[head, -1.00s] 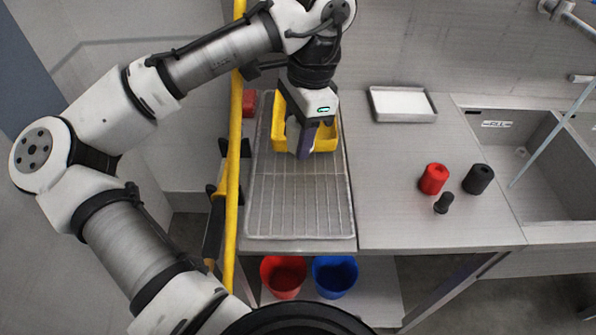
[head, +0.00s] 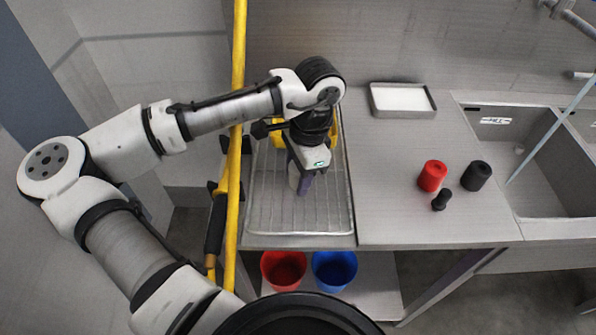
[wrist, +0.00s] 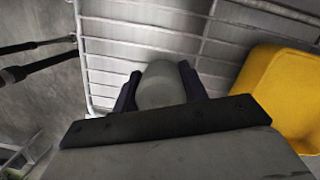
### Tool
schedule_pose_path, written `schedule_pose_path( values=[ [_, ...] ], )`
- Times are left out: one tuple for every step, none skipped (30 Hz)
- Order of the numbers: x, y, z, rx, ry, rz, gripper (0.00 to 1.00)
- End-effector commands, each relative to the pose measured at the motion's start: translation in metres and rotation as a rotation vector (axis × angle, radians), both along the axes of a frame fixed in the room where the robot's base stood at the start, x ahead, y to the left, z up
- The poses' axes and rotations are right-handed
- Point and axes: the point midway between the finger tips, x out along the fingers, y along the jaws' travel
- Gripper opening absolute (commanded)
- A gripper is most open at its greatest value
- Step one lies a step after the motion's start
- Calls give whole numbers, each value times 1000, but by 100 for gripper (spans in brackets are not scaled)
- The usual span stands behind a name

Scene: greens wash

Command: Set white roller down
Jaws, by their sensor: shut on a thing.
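The white roller (wrist: 162,86) is between the two dark fingers of my gripper (wrist: 160,88) in the wrist view, and only its rounded end shows clearly. In the head view my gripper (head: 300,188) is over the wire drying rack (head: 300,220), in front of the yellow bin (head: 279,134). A pale sliver of the white roller (head: 293,176) shows at the left of the fingers. My gripper is shut on the roller. I cannot tell whether the roller touches the rack.
Red (head: 432,176) and black (head: 476,176) cylinders and a small black piece (head: 441,200) stand right of the rack. A white tray (head: 402,100) lies behind them, the sink (head: 540,170) farther right. A yellow pole (head: 234,150) stands left. The rack's front part is clear.

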Motion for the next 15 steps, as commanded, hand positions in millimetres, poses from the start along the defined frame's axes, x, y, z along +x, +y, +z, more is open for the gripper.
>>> schedule_pose_path(
  values=[
    [0, 0, -1, 0, 0, 0, 19],
    [0, 0, -2, 0, 0, 0, 19],
    [0, 0, -3, 0, 0, 0, 19],
    [0, 0, -4, 0, 0, 0, 19],
    [0, 0, -5, 0, 0, 0, 19],
    [0, 0, -4, 1, -1, 0, 48],
    [0, 0, -4, 1, -1, 0, 52],
    [0, 0, -4, 1, -1, 0, 56],
    [0, 0, -4, 1, -1, 0, 61],
    [0, 0, -4, 1, -1, 0, 65],
    [0, 0, -4, 1, -1, 0, 65],
    [0, 0, -4, 1, -1, 0, 65],
    [0, 0, -4, 1, -1, 0, 65],
    [0, 0, -4, 1, 0, 0, 65],
    [0, 0, -4, 1, 0, 0, 65]
  ],
)
